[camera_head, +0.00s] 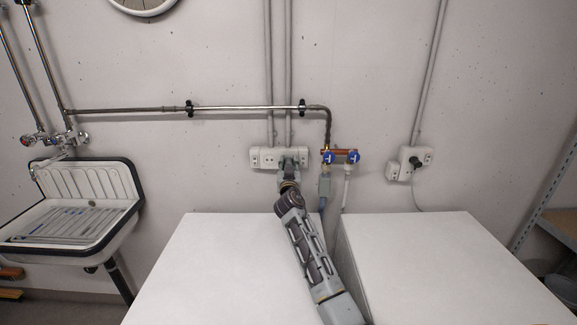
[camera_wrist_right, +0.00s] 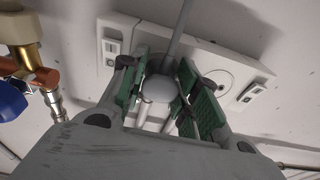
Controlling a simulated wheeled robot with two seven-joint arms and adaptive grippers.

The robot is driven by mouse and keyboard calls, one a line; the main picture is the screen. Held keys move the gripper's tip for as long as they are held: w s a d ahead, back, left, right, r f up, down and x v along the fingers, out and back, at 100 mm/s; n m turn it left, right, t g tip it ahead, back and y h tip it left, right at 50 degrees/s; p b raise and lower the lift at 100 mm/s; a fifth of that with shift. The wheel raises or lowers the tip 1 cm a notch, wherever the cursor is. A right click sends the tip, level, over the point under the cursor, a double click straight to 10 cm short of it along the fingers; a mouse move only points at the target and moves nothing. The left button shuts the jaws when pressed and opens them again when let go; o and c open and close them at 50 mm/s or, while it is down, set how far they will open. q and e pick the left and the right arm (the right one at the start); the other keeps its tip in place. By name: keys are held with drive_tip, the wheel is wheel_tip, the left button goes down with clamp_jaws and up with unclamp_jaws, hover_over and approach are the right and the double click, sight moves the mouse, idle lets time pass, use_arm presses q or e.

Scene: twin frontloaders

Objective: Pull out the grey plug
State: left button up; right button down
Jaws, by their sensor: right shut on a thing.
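The grey plug (camera_wrist_right: 158,90) shows in the right wrist view as a rounded grey body between my finger pads, in front of the white socket panel. In the head view it is hidden by my right gripper (camera_head: 288,163). My right gripper (camera_wrist_right: 160,84) is shut on the plug, with a green pad on each side of it. The socket panel (camera_head: 262,158) is on the wall behind the two white machines; it also fills the back of the wrist view (camera_wrist_right: 258,92). How deep the plug sits in its socket cannot be told. My left gripper is not in view.
Blue-handled water taps (camera_head: 342,157) on a copper pipe are close right of my right gripper. A second socket box (camera_head: 404,155) with a dark plug (camera_head: 416,163) is farther right. Two white machine tops (camera_head: 225,265) (camera_head: 430,260) stand below. A sink (camera_head: 75,215) is at left.

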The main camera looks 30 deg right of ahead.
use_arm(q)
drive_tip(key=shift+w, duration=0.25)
use_arm(e)
drive_tip(key=shift+s, duration=0.15)
drive_tip(key=shift+s+a, duration=0.25)
drive_tip(key=shift+s, duration=0.1)
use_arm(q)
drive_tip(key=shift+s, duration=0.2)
use_arm(e)
drive_tip(key=shift+s+a+f, duration=0.1)
drive_tip(key=shift+s, duration=0.05)
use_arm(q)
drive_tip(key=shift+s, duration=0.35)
use_arm(e)
drive_tip(key=shift+s+a, duration=0.15)
drive_tip(key=shift+s, duration=0.25)
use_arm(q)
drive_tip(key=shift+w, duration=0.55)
use_arm(e)
drive_tip(key=shift+s+a+f, duration=0.1)
drive_tip(key=shift+s+a, duration=0.2)
drive_tip(key=shift+s, duration=0.3)
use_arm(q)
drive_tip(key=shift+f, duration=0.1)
use_arm(e)
drive_tip(key=shift+s+a, duration=0.15)
drive_tip(key=shift+s, duration=0.1)
